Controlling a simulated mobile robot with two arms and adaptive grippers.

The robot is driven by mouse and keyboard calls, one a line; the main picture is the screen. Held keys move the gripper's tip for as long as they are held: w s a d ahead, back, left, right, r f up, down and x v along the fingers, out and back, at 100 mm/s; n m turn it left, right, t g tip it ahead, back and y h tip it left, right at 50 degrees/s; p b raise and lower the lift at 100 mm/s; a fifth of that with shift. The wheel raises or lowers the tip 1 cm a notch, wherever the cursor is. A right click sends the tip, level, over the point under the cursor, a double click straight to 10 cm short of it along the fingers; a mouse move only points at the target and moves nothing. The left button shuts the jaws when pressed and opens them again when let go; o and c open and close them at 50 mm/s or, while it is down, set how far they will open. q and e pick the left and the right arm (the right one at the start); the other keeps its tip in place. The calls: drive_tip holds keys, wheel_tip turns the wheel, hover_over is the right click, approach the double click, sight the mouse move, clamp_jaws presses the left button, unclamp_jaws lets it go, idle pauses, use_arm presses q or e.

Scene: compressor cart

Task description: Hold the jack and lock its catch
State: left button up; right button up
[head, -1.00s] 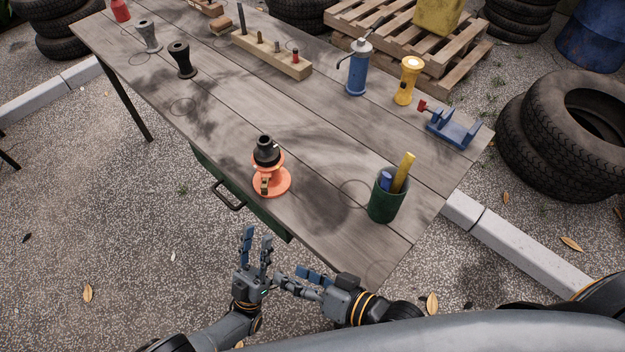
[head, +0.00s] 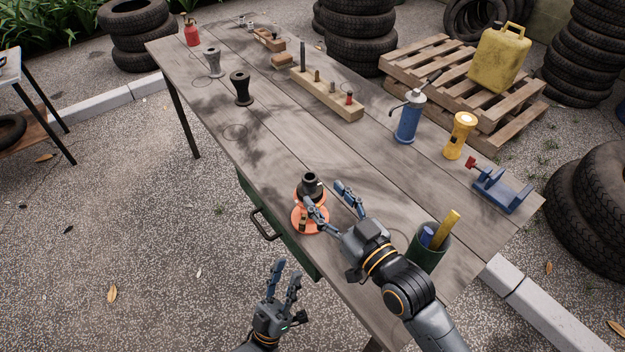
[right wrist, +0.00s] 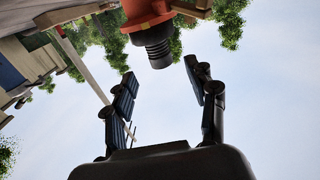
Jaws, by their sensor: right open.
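The jack (head: 309,182) stands upright near the table's front edge, with an orange body and base and a black top. A small brass-coloured piece, perhaps the catch (head: 303,218), shows low on its front. My right gripper (head: 328,198) is open at the jack's right side; one finger overlaps the jack in the head view, and I cannot tell if it touches. In the right wrist view the jack's orange and black parts (right wrist: 148,30) lie beyond the open fingers (right wrist: 160,72). My left gripper (head: 287,270) is open and empty, off the table's front edge.
A green cup (head: 428,250) with a blue and a yellow item stands close to my right forearm. A blue pump-like can (head: 409,120), a yellow torch (head: 459,135) and a blue vise (head: 502,188) stand farther back.

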sight(314, 184)
drive_tip(key=x, duration=0.6)
drive_tip(key=shift+w+a, duration=0.15)
drive_tip(key=shift+w, duration=0.15)
